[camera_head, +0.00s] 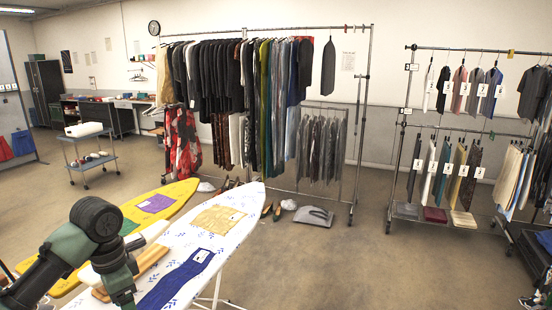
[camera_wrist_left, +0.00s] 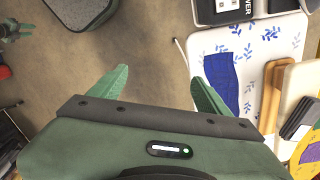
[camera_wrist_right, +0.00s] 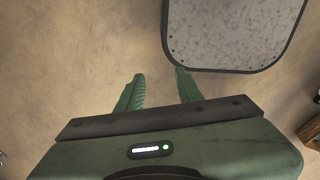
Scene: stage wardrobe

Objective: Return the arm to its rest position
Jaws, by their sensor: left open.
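My left arm comes in from the left in the head view, bent over the near end of the ironing board; its fingers are out of that view. In the left wrist view my left gripper (camera_wrist_left: 158,88) is open and empty. Its fingers are wide apart above the floor, beside the white ironing board (camera_wrist_left: 206,45). In the right wrist view my right gripper (camera_wrist_right: 157,88) has its fingers apart, with nothing between them but bare floor. My right arm does not show in the head view.
The white ironing board (camera_head: 235,193) holds a blue cloth (camera_head: 178,281), a tan cloth (camera_head: 217,219) and wooden pieces. A yellow board (camera_head: 185,190) stands beside it. Clothes racks (camera_head: 290,30) stand behind and at the right (camera_head: 480,50). The floor between (camera_head: 375,265) is clear.

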